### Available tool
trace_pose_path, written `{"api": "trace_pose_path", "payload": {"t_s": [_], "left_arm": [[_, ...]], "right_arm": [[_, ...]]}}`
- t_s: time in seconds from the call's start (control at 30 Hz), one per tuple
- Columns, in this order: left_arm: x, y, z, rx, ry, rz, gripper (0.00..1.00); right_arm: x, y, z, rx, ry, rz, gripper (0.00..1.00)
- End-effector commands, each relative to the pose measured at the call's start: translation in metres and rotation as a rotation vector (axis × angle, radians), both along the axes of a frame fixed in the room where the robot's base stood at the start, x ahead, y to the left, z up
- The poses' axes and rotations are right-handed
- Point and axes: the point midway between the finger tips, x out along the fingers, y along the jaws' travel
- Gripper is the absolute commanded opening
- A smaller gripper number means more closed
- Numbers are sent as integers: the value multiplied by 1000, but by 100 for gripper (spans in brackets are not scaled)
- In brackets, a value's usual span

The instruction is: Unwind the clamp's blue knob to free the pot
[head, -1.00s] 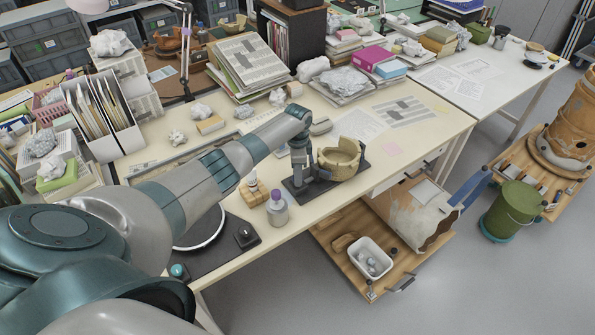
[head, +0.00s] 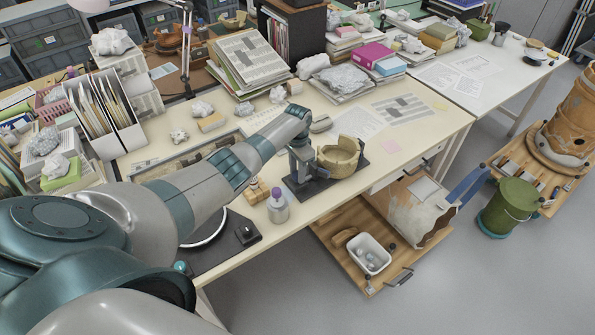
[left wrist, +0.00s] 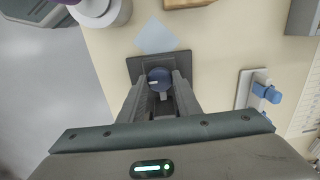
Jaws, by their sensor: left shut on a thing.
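The tan pot (head: 338,158), with an open, broken-looking rim, stands upright at the clamp on the bench. The clamp's dark base (head: 322,188) lies flat near the bench's front edge. My left gripper (head: 301,168) is at the clamp's left end, beside the pot, and points down. In the left wrist view the clamp's round blue knob (left wrist: 159,78) sits between the fingertips of my left gripper (left wrist: 160,88), which are shut on it. A pale mark shows on the knob. The pot is not visible in that view. My right gripper is not in view.
A grey bottle with a purple cap (head: 277,206) stands close to the left of the clamp. A small wooden block (head: 255,191) lies behind it. Papers (head: 358,122) lie behind the pot. A wooden trolley with a white tub (head: 369,253) is below the bench edge.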

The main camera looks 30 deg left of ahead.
Motion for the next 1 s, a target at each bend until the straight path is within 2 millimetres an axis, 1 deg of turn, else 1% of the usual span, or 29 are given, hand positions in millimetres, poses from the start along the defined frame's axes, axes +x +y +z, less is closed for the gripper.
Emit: {"api": "trace_pose_path", "payload": {"t_s": [0.2, 0.23, 0.27, 0.3, 0.73, 0.87, 1.0], "left_arm": [[2, 1, 2, 1, -5, 2, 8], [2, 1, 2, 0, -4, 2, 33], [2, 1, 2, 1, -5, 2, 40], [2, 1, 2, 0, -4, 2, 49], [1, 0, 3, -1, -2, 0, 49], [1, 1, 9, 0, -3, 0, 49], [1, 1, 23, -1, -4, -1, 49]], "right_arm": [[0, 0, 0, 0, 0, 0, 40], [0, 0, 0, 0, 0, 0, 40], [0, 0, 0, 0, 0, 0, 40], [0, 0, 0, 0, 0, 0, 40], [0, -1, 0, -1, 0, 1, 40], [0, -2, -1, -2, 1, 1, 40], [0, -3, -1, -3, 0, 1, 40]]}}
